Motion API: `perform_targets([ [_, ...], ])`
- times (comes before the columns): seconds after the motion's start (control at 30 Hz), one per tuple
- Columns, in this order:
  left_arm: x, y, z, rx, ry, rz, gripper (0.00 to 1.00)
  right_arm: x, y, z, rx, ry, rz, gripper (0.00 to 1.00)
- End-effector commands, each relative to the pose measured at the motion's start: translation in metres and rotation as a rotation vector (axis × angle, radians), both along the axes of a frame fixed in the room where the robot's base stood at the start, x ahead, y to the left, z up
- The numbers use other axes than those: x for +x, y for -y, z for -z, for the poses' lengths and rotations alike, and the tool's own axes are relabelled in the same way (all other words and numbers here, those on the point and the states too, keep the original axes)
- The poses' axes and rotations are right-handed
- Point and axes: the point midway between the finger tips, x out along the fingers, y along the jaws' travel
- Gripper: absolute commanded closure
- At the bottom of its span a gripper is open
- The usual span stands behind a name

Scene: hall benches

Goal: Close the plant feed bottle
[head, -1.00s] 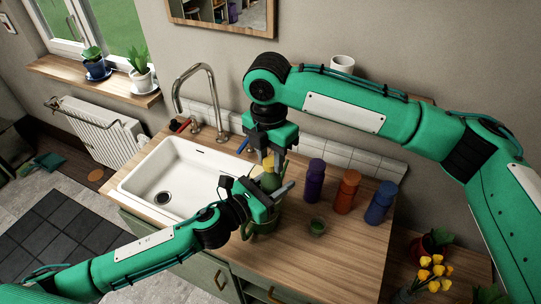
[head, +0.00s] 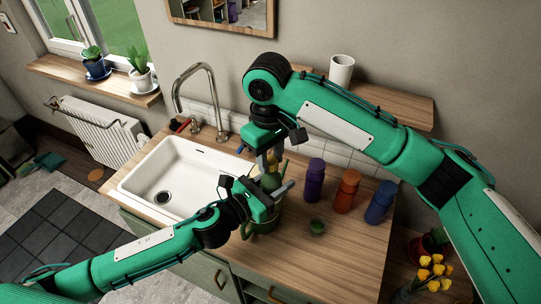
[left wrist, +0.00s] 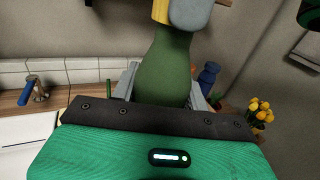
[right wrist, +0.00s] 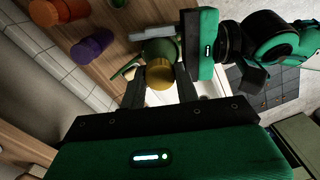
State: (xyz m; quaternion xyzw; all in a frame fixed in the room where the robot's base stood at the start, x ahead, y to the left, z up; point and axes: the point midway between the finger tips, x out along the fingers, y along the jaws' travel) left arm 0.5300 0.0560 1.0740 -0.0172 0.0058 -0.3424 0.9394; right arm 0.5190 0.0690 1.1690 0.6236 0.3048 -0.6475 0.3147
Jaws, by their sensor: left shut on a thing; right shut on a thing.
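The plant feed bottle is green with a narrowing neck (left wrist: 168,75); it also shows in the head view (head: 271,182). My left gripper (head: 283,188) is shut around its body and holds it upright above the counter. The yellow cap (right wrist: 160,73) is at the top of the neck. My right gripper (right wrist: 160,90) is shut on the cap from above. In the left wrist view a grey fingertip of it covers much of the cap, and I cannot tell how tightly the cap sits on the neck.
A green watering can (head: 262,224) stands below the bottle. Purple (head: 314,180), orange (head: 346,190) and blue (head: 380,201) bottles stand right on the counter, with a small green jar (head: 317,227) in front. The white sink (head: 135,187) is left. The front right counter is clear.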

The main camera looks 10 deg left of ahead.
Motion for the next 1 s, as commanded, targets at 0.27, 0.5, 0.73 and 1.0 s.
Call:
perform_targets([
  [0.27, -0.001, 0.001, -0.001, -0.001, 0.002, 0.004, 1.00, 0.001, 0.000, 0.000, -0.006, 0.011, 0.331, 0.96],
  [0.5, -0.001, 0.001, -0.001, -0.001, 0.002, 0.004, 1.00, 0.001, 0.000, 0.000, -0.006, 0.011, 0.327, 0.46],
  [0.73, -0.001, 0.001, -0.001, -0.001, 0.001, 0.002, 1.00, 0.000, 0.000, 0.000, -0.007, 0.011, 0.325, 0.46],
  [1.0, 0.000, 0.000, -0.001, -0.001, 0.001, 0.001, 1.00, 0.002, -0.001, -0.031, -0.008, 0.014, 0.324, 0.46],
])
